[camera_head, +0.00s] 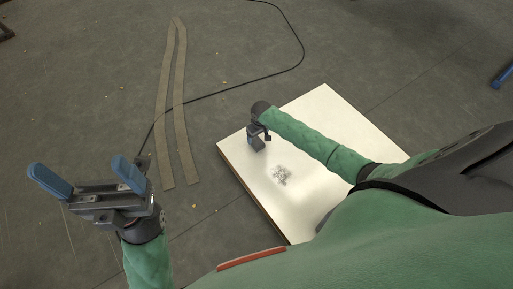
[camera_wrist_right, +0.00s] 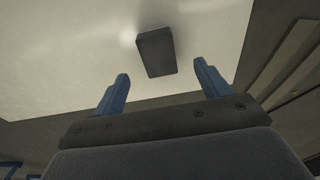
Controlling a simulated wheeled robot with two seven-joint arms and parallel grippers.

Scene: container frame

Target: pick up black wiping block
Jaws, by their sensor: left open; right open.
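The black wiping block (camera_wrist_right: 156,52) lies on the white board, shown in the right wrist view ahead of my right gripper's fingertips and roughly between their lines. I cannot make it out surely in the head view, where my right gripper and wrist cover that spot. My right gripper (camera_head: 258,138) is over the left part of the board, open, with blue fingers apart and nothing between them. My left gripper (camera_head: 80,168) is open and empty, off to the left above the floor.
A black cable (camera_head: 235,84) and brown strips (camera_head: 180,125) lie on the grey floor. A blue bar (camera_head: 503,75) shows at the right edge.

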